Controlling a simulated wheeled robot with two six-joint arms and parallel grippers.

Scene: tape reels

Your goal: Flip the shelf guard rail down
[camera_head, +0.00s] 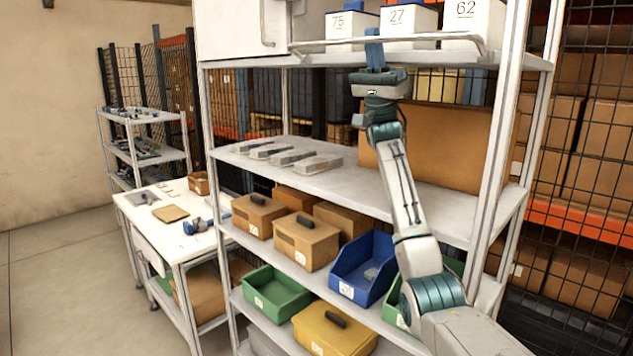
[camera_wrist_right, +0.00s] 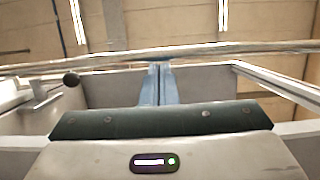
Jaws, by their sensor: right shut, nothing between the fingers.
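The shelf guard rail (camera_head: 330,43) is a thin pale bar across the front of the top shelf, in front of the numbered boxes. It also spans the right wrist view (camera_wrist_right: 80,61). My right gripper (camera_head: 373,40) is raised at the rail's middle, with its blue fingers together and nothing between them. In the right wrist view the closed fingertips (camera_wrist_right: 158,66) point up just below the rail; I cannot tell whether they touch it. My left gripper is not in view.
White boxes numbered 75 (camera_head: 347,27), 27 (camera_head: 402,22) and 62 (camera_head: 470,20) stand behind the rail. A large cardboard box (camera_head: 455,140) stands on the shelf below, behind my right arm. Shelf posts (camera_head: 497,130) flank the space. Lower shelves hold several bins.

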